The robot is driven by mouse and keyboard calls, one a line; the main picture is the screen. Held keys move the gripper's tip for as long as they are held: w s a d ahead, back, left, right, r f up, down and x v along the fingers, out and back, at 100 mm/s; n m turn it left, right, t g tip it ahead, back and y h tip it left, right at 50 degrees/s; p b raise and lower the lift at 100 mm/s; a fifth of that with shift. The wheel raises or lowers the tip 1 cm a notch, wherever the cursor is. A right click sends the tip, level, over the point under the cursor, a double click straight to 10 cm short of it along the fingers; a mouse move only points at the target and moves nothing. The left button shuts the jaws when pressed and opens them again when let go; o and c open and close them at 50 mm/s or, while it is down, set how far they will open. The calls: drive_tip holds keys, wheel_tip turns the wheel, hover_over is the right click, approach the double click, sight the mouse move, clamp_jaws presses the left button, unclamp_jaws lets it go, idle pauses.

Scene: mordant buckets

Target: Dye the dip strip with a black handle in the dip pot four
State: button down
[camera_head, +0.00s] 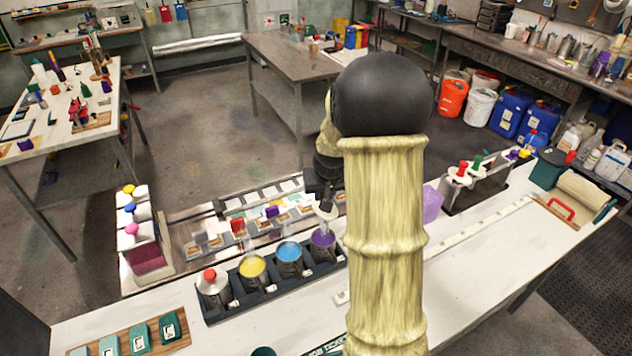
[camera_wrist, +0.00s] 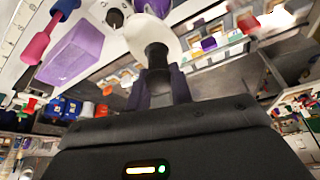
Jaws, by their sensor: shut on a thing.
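My gripper (camera_head: 322,188) is shut on the black handle (camera_wrist: 157,58) of a dip strip, above the row of pots. A white disc (camera_wrist: 150,36) sits just below the handle and also shows in the head view (camera_head: 325,209). The strip points down at the rightmost pot (camera_head: 323,243), which holds purple dye. I cannot tell how far its lower end is inside. Left of it stand a blue pot (camera_head: 290,254), a yellow pot (camera_head: 252,268) and a pot topped by a white disc with a red knob (camera_head: 212,280).
A rack (camera_head: 478,190) at right holds strips with coloured handles, beside a purple block (camera_head: 432,203). Small samples lie on a metal tray (camera_head: 185,232) behind the pots. Green blocks lie on a wooden board (camera_head: 90,346) at front left.

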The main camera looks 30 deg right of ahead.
drive_tip(key=shift+w, duration=0.45)
drive_tip(key=shift+s+f, duration=0.1)
drive_tip(key=shift+s, duration=0.25)
drive_tip(key=shift+a+f+b, duration=0.1)
drive_tip(key=shift+f+b, duration=0.15)
drive_tip(key=shift+b, duration=0.1)
drive_tip(key=shift+f+b, duration=0.35)
drive_tip(key=shift+f, duration=0.3)
drive_tip(key=shift+w, duration=0.1)
drive_tip(key=shift+f+b, duration=0.3)
drive_tip(key=shift+b, duration=0.05)
